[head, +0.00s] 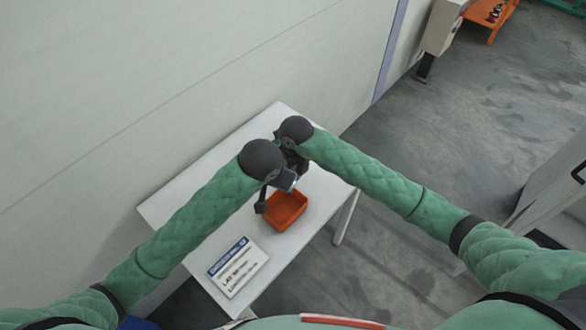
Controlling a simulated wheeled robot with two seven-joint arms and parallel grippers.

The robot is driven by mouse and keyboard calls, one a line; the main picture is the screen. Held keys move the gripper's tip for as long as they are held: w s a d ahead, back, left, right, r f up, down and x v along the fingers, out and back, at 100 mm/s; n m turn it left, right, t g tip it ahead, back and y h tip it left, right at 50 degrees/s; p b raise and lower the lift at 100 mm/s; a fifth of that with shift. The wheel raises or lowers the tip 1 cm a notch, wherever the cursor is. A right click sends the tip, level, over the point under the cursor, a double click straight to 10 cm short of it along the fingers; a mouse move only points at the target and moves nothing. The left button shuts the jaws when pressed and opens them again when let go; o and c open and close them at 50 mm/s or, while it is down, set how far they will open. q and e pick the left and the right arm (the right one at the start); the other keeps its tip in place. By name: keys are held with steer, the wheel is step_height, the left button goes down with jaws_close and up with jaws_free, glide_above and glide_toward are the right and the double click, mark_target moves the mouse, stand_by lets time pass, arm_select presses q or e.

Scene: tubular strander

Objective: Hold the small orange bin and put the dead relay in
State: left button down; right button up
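The small orange bin (287,212) sits on the white table, open side up. My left gripper (274,193) is at the bin's far left corner, with one dark finger beside or touching its rim. Whether it grips the wall is not clear. My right gripper (295,164) is just beyond the bin, over the table and close to my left wrist, which partly hides it. Its fingers and anything between them cannot be made out. I cannot make out the dead relay. The part of the bin floor that shows looks empty.
The white table (190,215) stands against a pale wall (180,90). A printed sign (238,267) lies on its near part. The table's left part is bare. Grey floor (440,140) is open to the right. An orange stand (490,15) is far off at upper right.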

mark_target(284, 208)
steer(key=shift+s+a+f, duration=0.1)
steer(key=shift+f, duration=1.65)
steer(key=shift+s+a+f, duration=0.1)
steer(key=shift+f, duration=1.6)
jaws_close()
